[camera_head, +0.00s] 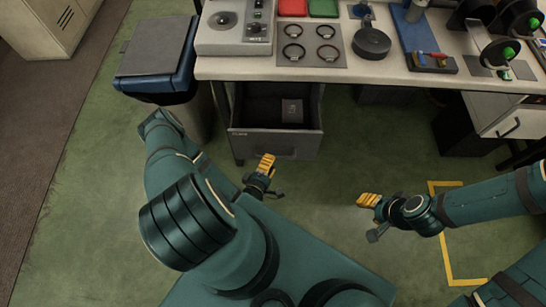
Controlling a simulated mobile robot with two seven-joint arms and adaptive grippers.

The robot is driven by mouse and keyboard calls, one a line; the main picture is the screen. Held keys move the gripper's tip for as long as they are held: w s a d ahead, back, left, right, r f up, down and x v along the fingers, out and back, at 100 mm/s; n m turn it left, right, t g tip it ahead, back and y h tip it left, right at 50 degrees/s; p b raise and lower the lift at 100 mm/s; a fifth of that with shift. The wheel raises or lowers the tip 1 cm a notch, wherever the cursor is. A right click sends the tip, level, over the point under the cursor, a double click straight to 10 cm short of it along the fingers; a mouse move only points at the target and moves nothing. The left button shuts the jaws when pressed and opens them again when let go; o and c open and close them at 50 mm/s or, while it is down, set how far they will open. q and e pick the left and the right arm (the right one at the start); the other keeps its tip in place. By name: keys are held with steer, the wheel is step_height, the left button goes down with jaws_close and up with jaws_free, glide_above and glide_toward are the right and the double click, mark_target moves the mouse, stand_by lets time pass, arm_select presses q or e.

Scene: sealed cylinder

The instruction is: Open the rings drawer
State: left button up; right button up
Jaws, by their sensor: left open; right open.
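A grey drawer (276,144) under the workbench is pulled out, with its dark inside visible from above. A small dark box (292,110) lies in it. The drawer front has a small label at its left end, too small to read surely. My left gripper (266,163) is open and empty, just in front of the drawer front and apart from or near it; contact cannot be told. My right gripper (368,200) is open and empty over the floor, to the right of the drawer and nearer to me.
The workbench (400,75) holds several rings on a grey mat (309,58), a control box (232,27) and a round black device (371,41). A lidded bin (157,60) stands left of the drawer. A white cabinet with a handled drawer (512,122) is at right. Floor between is clear.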

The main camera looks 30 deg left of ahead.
arm_select(q)
steer(key=v, duration=0.8)
steer(key=shift+s, duration=0.2)
steer(key=w+d+r+m+g+h, duration=0.2)
steer(key=w+d+m+g+h, duration=0.3)
steer(key=w+m+g+h, duration=0.5)
steer(key=s+d+r+m+g+y, duration=0.3)
steer(key=d+r+m, duration=0.5)
steer(key=r, duration=0.3)
steer(key=shift+s+d+m+g+y, duration=0.2)
steer(key=shift+m+g+y, duration=0.2)
steer(key=shift+m+g, duration=0.1)
steer(key=shift+a, duration=0.1)
